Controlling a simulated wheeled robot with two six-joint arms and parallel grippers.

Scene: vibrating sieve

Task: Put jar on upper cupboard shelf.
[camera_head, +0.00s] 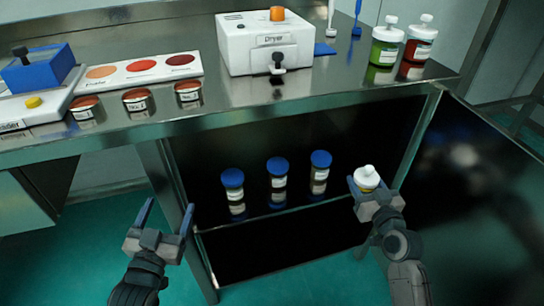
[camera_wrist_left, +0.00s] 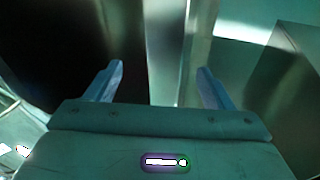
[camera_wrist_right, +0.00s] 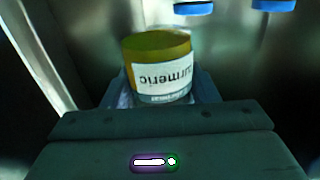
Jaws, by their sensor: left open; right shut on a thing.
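A small jar (camera_head: 367,177) with a white top and yellow contents is held upright in my right gripper (camera_head: 372,190), at the right side of the cupboard opening. In the right wrist view the jar (camera_wrist_right: 158,68) shows a label reading turmeric, upside down, between the fingers. The upper cupboard shelf (camera_head: 290,215) under the counter holds several blue-capped jars: left (camera_head: 233,190), middle (camera_head: 278,178) and right (camera_head: 320,172). My left gripper (camera_head: 165,222) is open and empty in front of the cupboard's left post; it also shows in the left wrist view (camera_wrist_left: 160,85).
The cupboard door (camera_head: 480,190) stands open at the right. Shelf room shows right of the blue-capped jars.

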